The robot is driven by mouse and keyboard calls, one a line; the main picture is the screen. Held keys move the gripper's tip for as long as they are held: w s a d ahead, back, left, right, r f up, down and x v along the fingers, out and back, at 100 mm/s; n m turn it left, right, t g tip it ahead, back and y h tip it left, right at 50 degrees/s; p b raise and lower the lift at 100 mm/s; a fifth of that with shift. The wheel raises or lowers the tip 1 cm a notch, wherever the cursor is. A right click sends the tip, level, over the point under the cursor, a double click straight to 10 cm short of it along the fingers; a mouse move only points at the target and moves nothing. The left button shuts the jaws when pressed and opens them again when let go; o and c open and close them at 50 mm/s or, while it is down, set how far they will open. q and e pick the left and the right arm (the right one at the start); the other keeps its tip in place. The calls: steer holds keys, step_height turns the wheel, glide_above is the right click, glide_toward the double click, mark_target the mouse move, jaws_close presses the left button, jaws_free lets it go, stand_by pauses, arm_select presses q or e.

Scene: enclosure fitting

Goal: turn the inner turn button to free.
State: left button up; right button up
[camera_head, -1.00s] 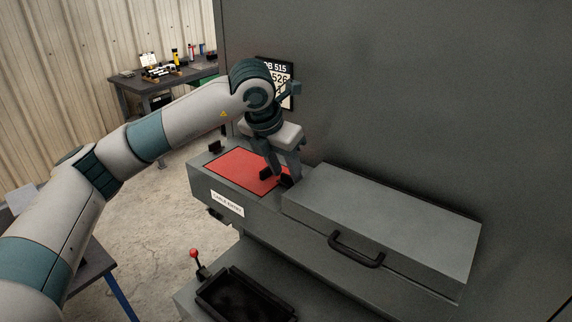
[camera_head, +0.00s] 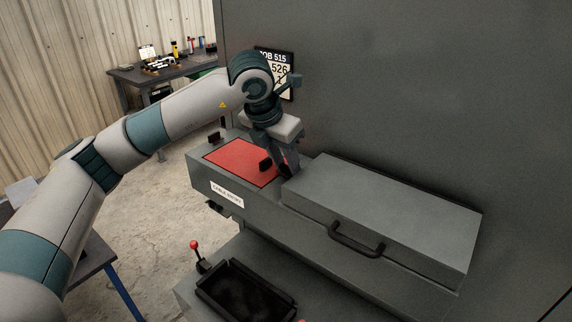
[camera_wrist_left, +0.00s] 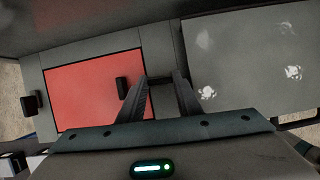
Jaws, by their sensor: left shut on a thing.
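The red panel (camera_head: 238,160) lies on the grey ledge, with a black tab (camera_head: 265,164) standing on its right part. My left gripper (camera_head: 285,168) points down just right of this tab, at the panel's inner edge. In the left wrist view its two fingers (camera_wrist_left: 160,84) are close around a dark piece (camera_wrist_left: 160,78), which looks like the inner turn button; it is mostly hidden, so its angle is unclear. The outer turn button (camera_head: 214,137) is black and sits at the panel's far left edge; it also shows in the left wrist view (camera_wrist_left: 30,104). My right gripper is out of view.
A grey raised cover (camera_head: 390,205) with a black handle (camera_head: 356,240) stands close right of the gripper. The tall grey wall (camera_head: 420,90) rises behind. Below are a black tray (camera_head: 245,292) and a red-knobbed lever (camera_head: 194,245). A workbench (camera_head: 165,72) stands farther back.

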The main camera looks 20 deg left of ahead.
arm_select(q)
steer(key=m+b, duration=0.1)
steer(key=b, duration=0.1)
steer(key=m+h+b, duration=0.1)
steer(key=b, duration=0.1)
steer(key=m+b, duration=0.2)
steer(key=shift+w+a+f+g, duration=0.1)
steer(key=shift+a+f+g, duration=0.05)
steer(key=shift+f+g, duration=0.15)
steer(key=m+b, duration=0.1)
steer(key=m+h+b, duration=0.1)
steer(key=shift+r+m+g, duration=0.2)
steer(key=shift+m+g, duration=0.2)
steer(key=shift+w+m+g+b, duration=0.1)
steer(key=shift+m+g+b, duration=0.25)
steer(key=shift+m, duration=0.45)
steer(key=m, duration=0.1)
steer(key=m+g, duration=0.1)
steer(key=shift+w+a+r+m+h, duration=0.1)
steer(key=shift+r+m+h, duration=0.05)
steer(key=shift+m+h, duration=0.25)
steer(key=m+g, duration=0.1)
steer(key=m, duration=0.1)
steer(key=shift+m, duration=0.3)
steer(key=shift+w+m+g, duration=0.15)
steer(key=shift+m+g, duration=0.5)
steer(key=shift+m, duration=1.05)
steer(key=o, duration=0.8)
steer(key=shift+c, duration=0.2)
